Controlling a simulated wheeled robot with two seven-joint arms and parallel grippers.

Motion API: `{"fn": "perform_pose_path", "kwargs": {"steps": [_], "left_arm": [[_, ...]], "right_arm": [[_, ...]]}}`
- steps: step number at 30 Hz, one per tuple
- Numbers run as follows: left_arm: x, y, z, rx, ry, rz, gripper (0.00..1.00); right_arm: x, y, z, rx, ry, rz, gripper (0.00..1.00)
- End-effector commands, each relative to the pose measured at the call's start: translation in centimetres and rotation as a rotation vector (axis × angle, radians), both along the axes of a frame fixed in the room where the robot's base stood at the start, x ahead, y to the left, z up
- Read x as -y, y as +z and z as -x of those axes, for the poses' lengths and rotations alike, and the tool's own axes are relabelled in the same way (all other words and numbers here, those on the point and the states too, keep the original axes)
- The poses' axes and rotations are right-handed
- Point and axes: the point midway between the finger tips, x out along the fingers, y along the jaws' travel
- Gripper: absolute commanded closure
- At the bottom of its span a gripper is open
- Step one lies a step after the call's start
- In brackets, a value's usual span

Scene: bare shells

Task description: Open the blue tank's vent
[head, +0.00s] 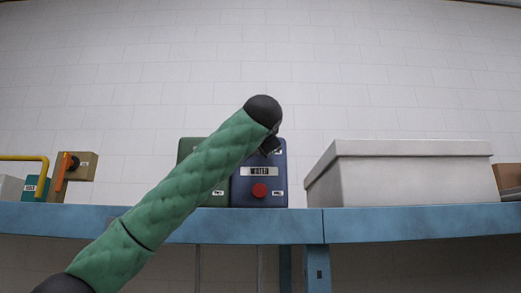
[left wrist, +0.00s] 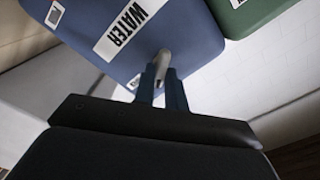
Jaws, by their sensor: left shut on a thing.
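The blue tank (head: 272,185) stands on the blue shelf, with a white label and a red knob (head: 259,190) on its front. In the left wrist view the blue tank (left wrist: 178,35) fills the top and its label reads WATER. My left gripper (left wrist: 161,78) is shut on a pale, rounded handle (left wrist: 163,60) at the tank's edge. In the head view my left arm comes across to the tank's top, and its dark end hides the handle there. I cannot tell the handle's full shape or angle. My right gripper is out of view.
A green tank (head: 192,152) stands directly left of the blue one, partly behind my arm. A large pale box (head: 400,178) is to the right on the blue shelf (head: 420,222). Further left are an orange lever (head: 62,172) and a yellow pipe (head: 25,158).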

Motion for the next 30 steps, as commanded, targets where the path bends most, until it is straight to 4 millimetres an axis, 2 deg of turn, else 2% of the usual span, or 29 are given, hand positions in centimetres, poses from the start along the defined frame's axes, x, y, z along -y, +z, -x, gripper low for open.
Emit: {"fn": "perform_pose_path", "kwargs": {"steps": [15, 22, 30], "left_arm": [[0.2, -0.3, 0.0, -0.001, -0.002, -0.445, 1.0], [0.2, -0.4, 0.0, -0.001, -0.002, -0.564, 1.0], [0.3, -0.5, 0.0, -0.002, -0.003, -0.625, 1.0]], "right_arm": [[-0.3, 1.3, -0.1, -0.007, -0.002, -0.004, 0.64], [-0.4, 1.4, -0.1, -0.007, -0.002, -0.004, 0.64], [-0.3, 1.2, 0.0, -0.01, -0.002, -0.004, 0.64]]}}
